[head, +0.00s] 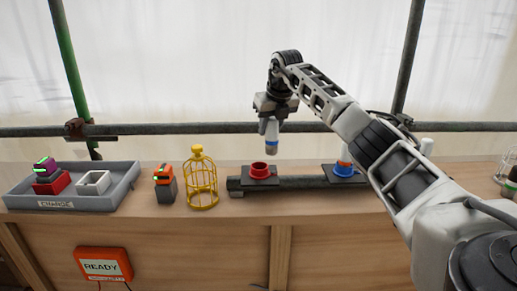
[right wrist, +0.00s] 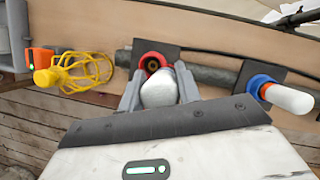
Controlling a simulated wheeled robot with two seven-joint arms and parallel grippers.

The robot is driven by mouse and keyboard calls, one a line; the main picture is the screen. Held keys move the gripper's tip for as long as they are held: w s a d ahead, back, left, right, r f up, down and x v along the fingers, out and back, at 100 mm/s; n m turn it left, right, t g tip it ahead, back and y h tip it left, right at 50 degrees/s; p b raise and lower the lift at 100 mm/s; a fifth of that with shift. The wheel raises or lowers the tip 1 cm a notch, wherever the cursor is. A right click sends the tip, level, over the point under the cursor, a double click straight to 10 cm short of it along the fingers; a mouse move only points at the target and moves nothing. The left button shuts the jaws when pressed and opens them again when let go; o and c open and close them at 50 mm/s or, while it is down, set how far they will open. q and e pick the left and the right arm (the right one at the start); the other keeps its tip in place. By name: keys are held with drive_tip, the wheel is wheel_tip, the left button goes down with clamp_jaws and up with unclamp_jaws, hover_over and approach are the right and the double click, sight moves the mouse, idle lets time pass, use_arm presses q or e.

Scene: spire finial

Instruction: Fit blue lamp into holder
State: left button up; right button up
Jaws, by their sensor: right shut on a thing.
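My right gripper (head: 270,122) is shut on the blue lamp (head: 271,142), a white cylinder with a blue band near its lower end. The lamp hangs roughly upright, apart from and above the red holder (head: 263,170). In the right wrist view the lamp's white body (right wrist: 158,90) sits between the fingers, and the red holder (right wrist: 152,62) shows just beyond it. To the right is the blue holder (head: 345,171), also in the right wrist view (right wrist: 256,84); a white lamp with an orange-red band (right wrist: 289,98) stands in it. My left gripper is out of view.
Both holders sit on dark plates along a grey pipe (head: 300,182). Left of them stand a yellow cage finial (head: 201,182), an orange-and-grey device (head: 165,185) and a grey tray (head: 120,197).

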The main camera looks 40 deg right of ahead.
drive_tip(key=shift+w+a+f+p, duration=0.1)
drive_tip(key=shift+w+a+f, duration=0.3)
drive_tip(key=shift+f, duration=0.8)
drive_tip(key=shift+w+a+f+p, duration=0.15)
drive_tip(key=shift+w+a+f, duration=0.25)
drive_tip(key=shift+f, duration=0.85)
drive_tip(key=shift+w+a+f+p, duration=0.1)
drive_tip(key=shift+w+a+f, duration=0.3)
drive_tip(key=shift+f, duration=0.8)
drive_tip(key=shift+w+d, duration=0.1)
drive_tip(key=o, duration=1.1)
drive_tip(key=shift+f, duration=0.1)
